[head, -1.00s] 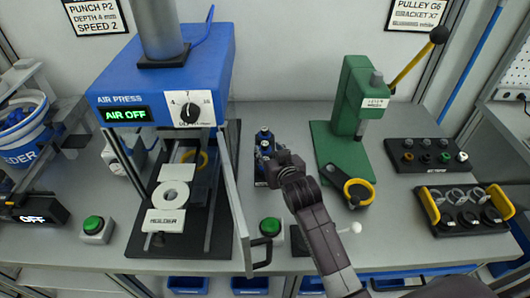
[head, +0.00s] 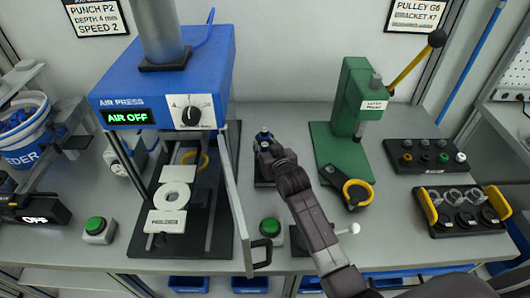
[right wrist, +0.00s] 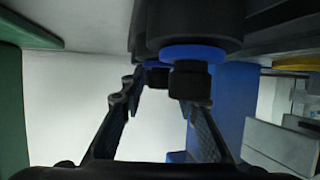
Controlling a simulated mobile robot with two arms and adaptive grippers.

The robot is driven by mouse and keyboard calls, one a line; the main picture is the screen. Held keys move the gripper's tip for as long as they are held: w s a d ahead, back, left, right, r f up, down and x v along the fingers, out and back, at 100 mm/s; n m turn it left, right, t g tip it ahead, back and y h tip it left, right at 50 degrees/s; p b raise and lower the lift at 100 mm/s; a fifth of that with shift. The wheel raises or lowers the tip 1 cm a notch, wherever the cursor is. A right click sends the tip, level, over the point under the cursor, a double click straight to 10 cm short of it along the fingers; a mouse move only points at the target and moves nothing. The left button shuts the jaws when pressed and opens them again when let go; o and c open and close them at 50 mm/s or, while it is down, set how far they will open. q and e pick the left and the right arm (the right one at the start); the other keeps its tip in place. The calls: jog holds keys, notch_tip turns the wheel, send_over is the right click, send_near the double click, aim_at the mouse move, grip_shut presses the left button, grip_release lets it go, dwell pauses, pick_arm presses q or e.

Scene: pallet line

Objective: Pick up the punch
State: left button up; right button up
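Blue-and-black punches (head: 264,134) stand in a small dark rack between the air press and the green press; my right gripper and wrist hide most of them. My right gripper (head: 262,147) is at the rack, reaching in from the lower right. In the right wrist view its two fingers (right wrist: 163,98) are apart, with a pale gap between them. A black punch with a blue ring (right wrist: 193,53) is just beyond the fingertips, towards the right finger. I cannot tell whether a finger touches it. My left gripper is not in view.
The blue air press (head: 165,85) stands left of the rack, with its open door (head: 238,205) close by. The green press (head: 345,110) with a yellow lever is to the right. A green button box (head: 270,231) is in front.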

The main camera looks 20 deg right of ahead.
grip_shut()
jog(key=shift+r, duration=0.1)
